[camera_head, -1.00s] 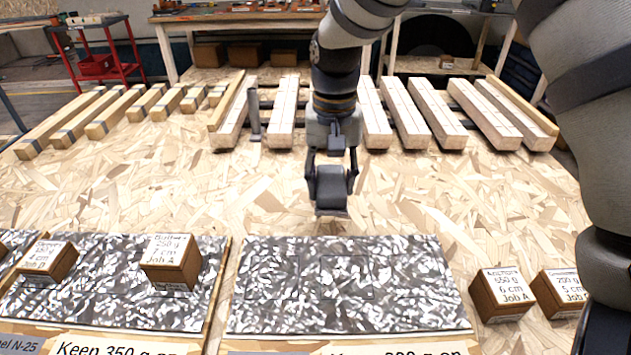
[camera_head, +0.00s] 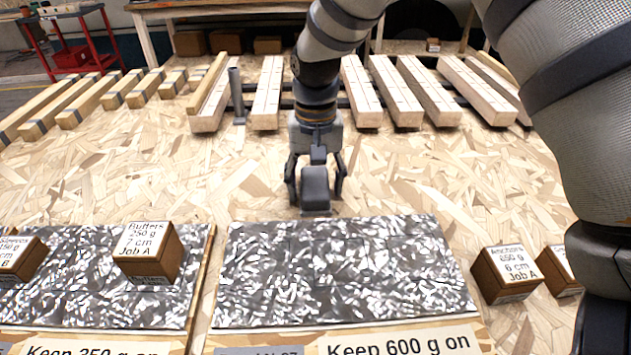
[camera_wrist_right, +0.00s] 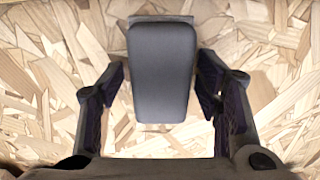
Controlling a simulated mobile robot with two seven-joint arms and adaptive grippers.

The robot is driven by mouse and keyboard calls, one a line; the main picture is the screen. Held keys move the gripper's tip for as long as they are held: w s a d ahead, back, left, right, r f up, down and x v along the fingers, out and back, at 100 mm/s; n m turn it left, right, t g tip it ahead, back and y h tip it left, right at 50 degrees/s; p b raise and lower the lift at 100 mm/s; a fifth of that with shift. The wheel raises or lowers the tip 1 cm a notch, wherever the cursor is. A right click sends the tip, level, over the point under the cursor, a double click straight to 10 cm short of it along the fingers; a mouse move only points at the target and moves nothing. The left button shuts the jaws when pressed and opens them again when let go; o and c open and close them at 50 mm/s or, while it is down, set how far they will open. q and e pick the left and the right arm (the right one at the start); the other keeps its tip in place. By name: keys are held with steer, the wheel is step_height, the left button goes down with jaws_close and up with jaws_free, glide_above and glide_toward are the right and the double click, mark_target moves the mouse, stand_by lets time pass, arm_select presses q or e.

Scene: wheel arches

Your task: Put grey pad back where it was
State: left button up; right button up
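The grey pad (camera_head: 315,185) is a dark, rounded block. It is just behind the far edge of the right speckled mat (camera_head: 400,285). My right gripper (camera_head: 315,192) reaches down over it with one finger on each side. Narrow gaps show between the fingers and the pad in the head view. The wrist view also shows the pad (camera_wrist_right: 161,70) between the fingers (camera_wrist_right: 160,85), with a gap at its left side. The gripper looks open around it. Whether the pad's underside rests on the board is hard to tell. My left gripper is not in view.
A left speckled mat (camera_head: 90,300) bears a Buffers box (camera_head: 148,255) and another box (camera_head: 18,260). An Anchors box (camera_head: 505,272) and a partly hidden box (camera_head: 560,270) stand right of the right mat. Wooden bars (camera_head: 265,95) line the back. The chipboard (camera_head: 200,180) between is clear.

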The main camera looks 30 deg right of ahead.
mark_target(315, 181)
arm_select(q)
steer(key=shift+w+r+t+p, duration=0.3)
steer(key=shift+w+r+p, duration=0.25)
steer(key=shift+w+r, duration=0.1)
arm_select(e)
step_height(315, 181, up, 12)
steer(key=shift+r, duration=0.15)
